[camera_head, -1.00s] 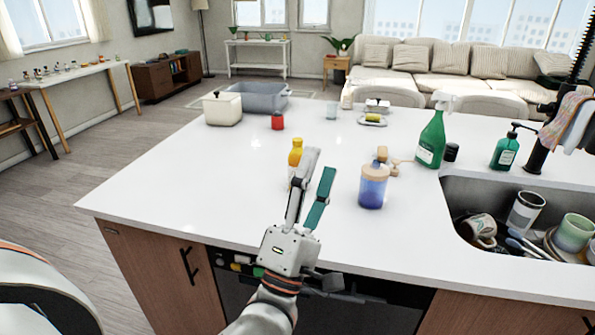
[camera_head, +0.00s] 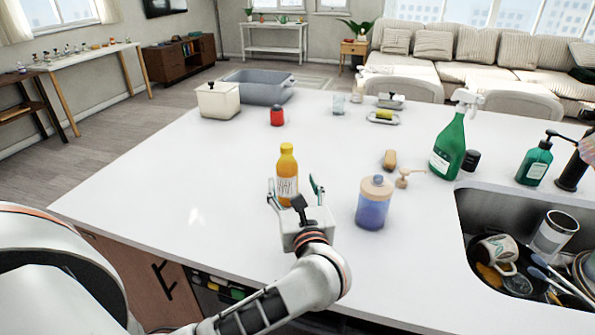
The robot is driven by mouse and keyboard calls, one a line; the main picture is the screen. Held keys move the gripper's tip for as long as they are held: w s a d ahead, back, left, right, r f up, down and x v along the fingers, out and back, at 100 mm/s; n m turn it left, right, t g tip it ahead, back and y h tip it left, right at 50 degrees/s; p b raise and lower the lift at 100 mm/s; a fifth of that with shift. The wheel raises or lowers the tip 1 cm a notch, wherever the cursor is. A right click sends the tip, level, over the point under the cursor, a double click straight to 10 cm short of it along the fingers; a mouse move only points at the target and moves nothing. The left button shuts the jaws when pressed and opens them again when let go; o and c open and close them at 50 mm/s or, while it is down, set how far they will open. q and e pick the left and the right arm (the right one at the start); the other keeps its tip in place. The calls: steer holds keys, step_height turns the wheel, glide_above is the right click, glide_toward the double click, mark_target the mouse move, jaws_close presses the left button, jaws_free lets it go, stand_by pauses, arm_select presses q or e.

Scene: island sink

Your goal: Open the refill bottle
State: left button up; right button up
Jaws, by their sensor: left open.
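An orange bottle with a yellow cap and a pale label (camera_head: 287,172), which looks like the refill bottle, stands upright on the white island counter. Its cap is on. My left gripper (camera_head: 295,188) is open, low over the counter on the near side of the bottle. Its two fingers show to the left and right of the bottle's lower part; I cannot tell whether they touch it. The gripper hides the bottle's base. A blue jar with a tan top (camera_head: 374,203) stands to the right of the gripper. My right gripper is not in view.
A tan pump head (camera_head: 404,178) and a small brown piece (camera_head: 390,160) lie behind the jar. A green spray bottle (camera_head: 449,147) and the sink (camera_head: 470,215) with dishes are at right. A red jar (camera_head: 277,116) stands farther back. The counter's left part is clear.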

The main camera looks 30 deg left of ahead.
mark_target(289, 174)
arm_select(q)
steer(key=shift+x, duration=1.15)
steer(key=shift+w+a+r, duration=0.15)
steer(key=shift+a, duration=0.3)
steer(key=p+x, duration=0.1)
steer(key=x, duration=0.2)
steer(key=shift+w+a, duration=0.2)
steer(key=shift+w, duration=0.05)
steer(key=shift+w+a, duration=0.25)
steer(key=shift+w, duration=0.05)
steer(key=c, duration=1.1)
steer(key=shift+c, duration=1.1)
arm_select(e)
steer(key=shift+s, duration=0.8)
